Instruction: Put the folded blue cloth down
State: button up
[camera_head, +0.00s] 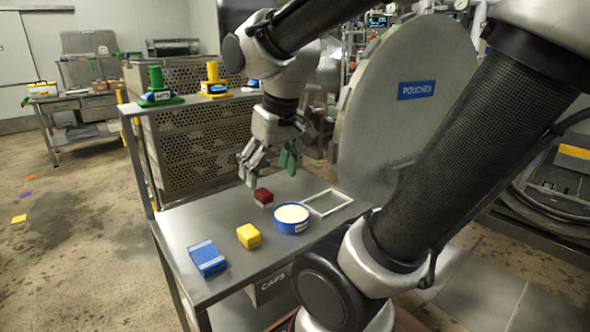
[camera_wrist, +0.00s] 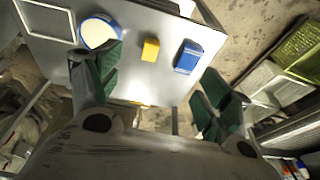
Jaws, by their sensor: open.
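The folded blue cloth (camera_head: 207,258) lies flat on the metal table at its front left corner, with a pale stripe across it. It also shows in the wrist view (camera_wrist: 188,57), near the table's edge. My gripper (camera_head: 268,172) is open and empty above the back of the table. It is apart from the cloth, which lies nearer the front. In the wrist view my gripper's green-padded fingers (camera_wrist: 155,95) are spread wide with nothing between them.
A large round door (camera_head: 405,130) labelled POUCHES stands to the right. Green (camera_head: 158,90) and yellow (camera_head: 213,82) stands sit behind.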

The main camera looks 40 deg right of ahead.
jog(key=s+d+r+t, duration=0.1)
jog(key=s+d, duration=0.1)
jog(key=s, duration=0.4)
jog(key=shift+d+r, duration=0.2)
jog(key=shift+d, duration=0.1)
jog(key=shift+o, duration=0.4)
dwell(0.4)
